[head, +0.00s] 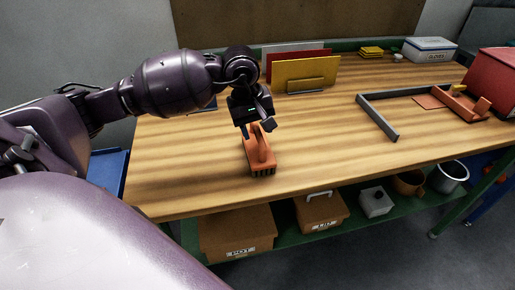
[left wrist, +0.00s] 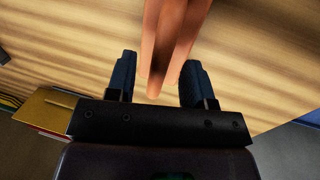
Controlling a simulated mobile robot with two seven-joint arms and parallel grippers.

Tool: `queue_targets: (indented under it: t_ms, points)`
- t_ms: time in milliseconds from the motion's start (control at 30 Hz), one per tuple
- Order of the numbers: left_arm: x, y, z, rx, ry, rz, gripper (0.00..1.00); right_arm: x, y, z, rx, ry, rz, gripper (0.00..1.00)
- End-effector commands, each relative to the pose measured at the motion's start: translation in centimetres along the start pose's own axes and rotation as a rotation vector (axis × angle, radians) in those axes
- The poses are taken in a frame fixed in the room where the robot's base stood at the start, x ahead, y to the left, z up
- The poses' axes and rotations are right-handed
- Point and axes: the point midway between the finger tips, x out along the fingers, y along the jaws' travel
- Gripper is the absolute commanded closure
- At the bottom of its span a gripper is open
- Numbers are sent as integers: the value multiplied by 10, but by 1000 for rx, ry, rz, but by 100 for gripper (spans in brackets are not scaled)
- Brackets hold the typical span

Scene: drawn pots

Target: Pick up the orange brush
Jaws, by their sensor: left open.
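The orange brush (head: 259,155) lies on the wooden workbench, with its dark bristles showing at the near end. My left gripper (head: 257,129) is at the far end of the brush, pointing down at it. In the left wrist view the brush handle (left wrist: 172,45) reaches in between the two dark fingers of the left gripper (left wrist: 160,80). The fingers are apart, with a gap on each side of the handle. Most of the brush runs out of the top of the wrist view. My right gripper is not in view.
Yellow and red upright panels (head: 305,75) stand behind the gripper. A grey angled bar (head: 378,115) and an orange tray (head: 462,104) lie to the right. Bench top is clear between brush and bar. Labelled boxes (head: 237,232) sit on the green shelf below.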

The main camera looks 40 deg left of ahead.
Motion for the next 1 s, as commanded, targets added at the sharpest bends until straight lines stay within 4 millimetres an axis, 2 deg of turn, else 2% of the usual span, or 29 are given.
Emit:
queue_targets:
  t_ms: [100, 200, 467, 767, 1000]
  points:
    - [15, 0, 0, 0, -2, 0, 52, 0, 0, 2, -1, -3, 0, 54]
    - [21, 0, 0, 1, -1, 0, 52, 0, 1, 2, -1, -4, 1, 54]
    - [22, 0, 0, 1, 0, 0, 52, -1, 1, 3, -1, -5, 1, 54]
    - [22, 0, 0, 1, 0, 0, 98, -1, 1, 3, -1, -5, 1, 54]
    - [21, 0, 0, 1, 0, 1, 100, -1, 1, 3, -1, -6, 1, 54]
